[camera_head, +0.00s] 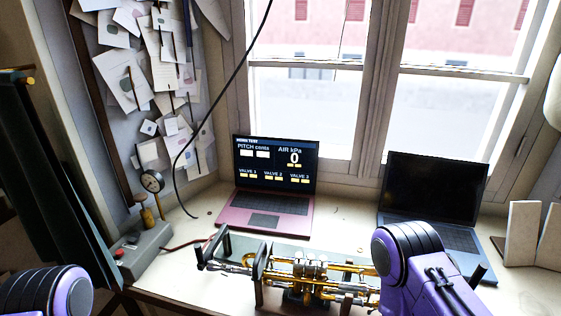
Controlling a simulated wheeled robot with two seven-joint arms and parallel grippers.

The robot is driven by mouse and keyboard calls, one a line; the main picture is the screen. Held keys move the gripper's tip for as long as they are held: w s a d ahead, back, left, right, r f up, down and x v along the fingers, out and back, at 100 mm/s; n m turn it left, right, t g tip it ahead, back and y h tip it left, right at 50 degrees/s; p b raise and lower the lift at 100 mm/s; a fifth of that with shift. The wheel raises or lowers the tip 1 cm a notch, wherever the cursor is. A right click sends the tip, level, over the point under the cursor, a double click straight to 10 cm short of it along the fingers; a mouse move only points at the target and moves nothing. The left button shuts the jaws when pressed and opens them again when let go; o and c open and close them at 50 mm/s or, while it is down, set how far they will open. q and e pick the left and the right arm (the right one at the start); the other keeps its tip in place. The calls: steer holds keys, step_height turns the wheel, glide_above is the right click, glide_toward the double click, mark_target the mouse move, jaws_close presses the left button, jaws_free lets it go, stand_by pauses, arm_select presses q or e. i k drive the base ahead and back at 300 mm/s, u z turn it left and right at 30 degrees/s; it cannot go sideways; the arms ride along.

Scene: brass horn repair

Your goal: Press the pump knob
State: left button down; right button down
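The pump appears to be the grey box (143,248) on the left of the bench. A small red knob (119,253) sits on its left end, and a brass post (147,216) stands behind. A round dial gauge (152,181) is above the post. The brass horn (318,276) lies in dark supports at the front centre. The pink laptop (275,185) reads AIR kPa 0. Only a purple joint of my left arm shows at the bottom left, near the pump's front. My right arm covers the horn's right end. Neither gripper's fingertips show.
A dark laptop (435,195) stands open at the right, beside pale upright boards (522,232). A black cable hangs down to the bench behind the pump, and a red tube runs from the pump towards the horn. Bare bench (345,222) lies between the laptops.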

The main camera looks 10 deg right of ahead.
mark_target(139, 198)
steer(key=z, duration=1.8)
steer(key=k, duration=0.85)
steer(key=u, duration=1.15)
steer(key=i, duration=1)
steer(key=z, duration=0.05)
